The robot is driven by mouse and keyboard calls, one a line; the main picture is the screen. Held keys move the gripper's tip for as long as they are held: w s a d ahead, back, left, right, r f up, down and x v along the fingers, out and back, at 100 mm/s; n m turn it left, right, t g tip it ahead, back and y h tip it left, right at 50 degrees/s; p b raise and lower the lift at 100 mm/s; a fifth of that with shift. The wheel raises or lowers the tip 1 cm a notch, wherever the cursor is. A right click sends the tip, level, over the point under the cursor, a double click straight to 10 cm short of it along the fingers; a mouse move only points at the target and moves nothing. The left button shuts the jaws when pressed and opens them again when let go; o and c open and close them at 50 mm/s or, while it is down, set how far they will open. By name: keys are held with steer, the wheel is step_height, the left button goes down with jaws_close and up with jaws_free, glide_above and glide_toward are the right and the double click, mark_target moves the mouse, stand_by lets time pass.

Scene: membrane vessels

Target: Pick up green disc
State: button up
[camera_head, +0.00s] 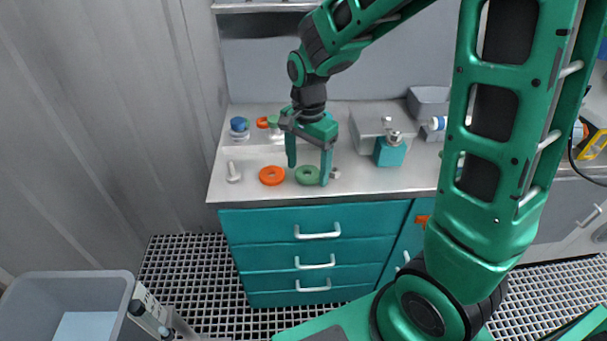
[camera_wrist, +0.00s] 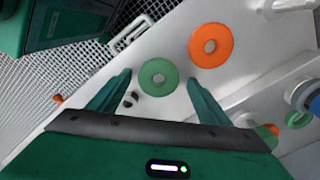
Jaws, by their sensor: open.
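The green disc (camera_head: 308,175) is a flat ring with a centre hole, lying on the light counter near its front edge. It also shows in the wrist view (camera_wrist: 158,67), between and beyond my fingertips. My gripper (camera_head: 308,173) points down over the disc with its fingers spread, open and empty; in the wrist view its fingers (camera_wrist: 160,84) stand on either side of the disc. One finger hides part of the disc's right edge in the head view. I cannot tell the exact height of the fingertips above the counter.
An orange disc (camera_head: 271,175) lies left of the green one, close by. A white bolt-like piece (camera_head: 233,172) stands farther left. A blue-capped container (camera_head: 239,126) is behind. A teal block (camera_head: 390,152) stands to the right. Teal drawers (camera_head: 290,232) are below.

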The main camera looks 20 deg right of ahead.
steer(key=c, duration=1.2)
steer(key=shift+r, duration=0.15)
steer(key=shift+r, duration=0.25)
step_height(320, 180, up, 4)
steer(key=shift+a+f, duration=0.1)
steer(key=shift+a, duration=0.05)
steer(key=s+a+r, duration=0.2)
steer(key=a, duration=0.1)
steer(key=s+a+r, duration=0.2)
steer(key=s, duration=0.1)
steer(key=s+a+r, duration=0.2)
steer(key=a, duration=0.1)
steer(key=shift+s+a+r, duration=0.25)
steer(key=shift+s+a, duration=0.05)
